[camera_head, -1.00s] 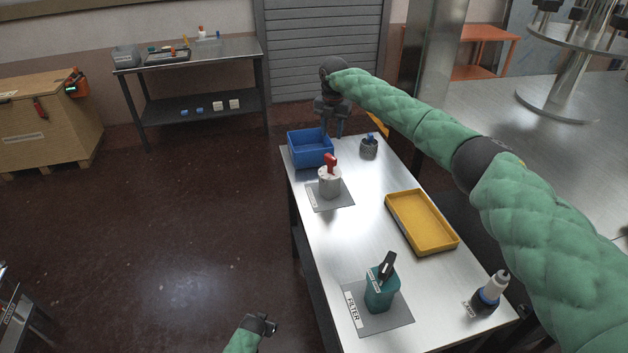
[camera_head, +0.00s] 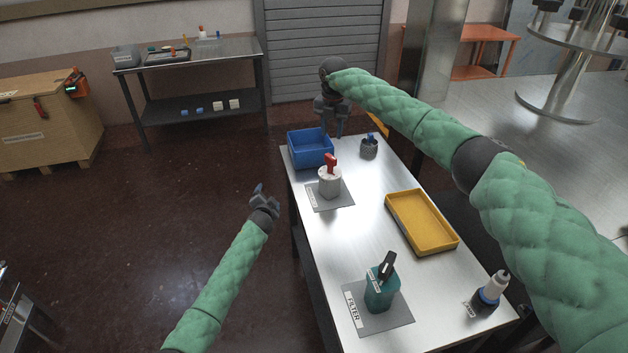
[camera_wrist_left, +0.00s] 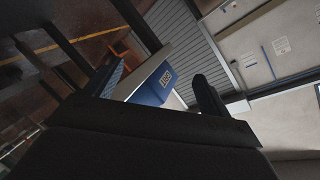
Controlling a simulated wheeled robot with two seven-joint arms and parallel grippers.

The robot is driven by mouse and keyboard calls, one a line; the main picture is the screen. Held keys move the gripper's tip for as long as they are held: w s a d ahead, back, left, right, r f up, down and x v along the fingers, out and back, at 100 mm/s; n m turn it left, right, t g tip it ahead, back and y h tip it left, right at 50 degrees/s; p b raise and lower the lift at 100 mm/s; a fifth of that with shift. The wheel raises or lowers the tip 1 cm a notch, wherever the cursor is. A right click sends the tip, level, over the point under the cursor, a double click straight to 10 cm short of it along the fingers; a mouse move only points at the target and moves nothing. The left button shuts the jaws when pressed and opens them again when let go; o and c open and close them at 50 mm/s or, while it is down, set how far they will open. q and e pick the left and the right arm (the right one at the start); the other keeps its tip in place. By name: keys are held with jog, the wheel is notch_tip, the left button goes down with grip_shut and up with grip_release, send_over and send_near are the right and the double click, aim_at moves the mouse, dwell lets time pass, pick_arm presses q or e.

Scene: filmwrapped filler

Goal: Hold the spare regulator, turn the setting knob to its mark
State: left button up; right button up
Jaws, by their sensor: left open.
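A pale grey unit with a red knob (camera_head: 331,163) on top stands upright on a grey mat (camera_head: 341,201); the mat's label is too small to read. A teal unit (camera_head: 379,296) with a black handle stands on a mat (camera_head: 399,322) marked FILTER. I cannot tell for sure which one is the spare regulator. My left gripper (camera_head: 258,190) is open and empty, over the floor left of the table. Its two fingers (camera_wrist_left: 155,90) show apart in the left wrist view. My right gripper (camera_head: 332,128) hangs with fingers apart and empty, behind the blue bin.
The blue bin (camera_head: 297,154) stands at the table's far left corner; it also shows in the left wrist view (camera_wrist_left: 152,93). A dark cup (camera_head: 369,150) is beside it. A yellow tray (camera_head: 443,250) and a white-topped bottle (camera_head: 489,295) are on the right. Bare metal table lies between them.

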aim_at(330, 178)
pick_arm(q)
jog(key=w+d+r+m+t+h, duration=0.2)
jog(key=w+d+r+m+h, duration=0.15)
jog(key=r+m, duration=0.45)
jog(key=w+d+r+m+t+h, duration=0.25)
jog(key=d+r+m, duration=0.2)
jog(key=r, duration=0.65)
jog(key=s+d+f+m+g+h, duration=0.3)
jog(key=s+d+f+m+g, duration=0.15)
jog(key=m, duration=0.75)
jog(key=s+d+f+m+g+h, duration=0.25)
jog(key=d+m+g, duration=0.3)
jog(key=m, duration=0.65)
jog(key=shift+n+g+y, duration=0.25)
jog(key=shift+n, duration=0.1)
jog(key=shift+s+f+x, duration=0.1)
jog(key=shift+f+x, duration=0.05)
jog(key=shift+x, duration=1.05)
jog(key=shift+s+f+x, duration=0.1)
jog(key=shift+f+x, duration=0.05)
jog(key=shift+x, duration=1.1)
jog(key=shift+f+x, duration=0.15)
jog(key=shift+x, duration=1.05)
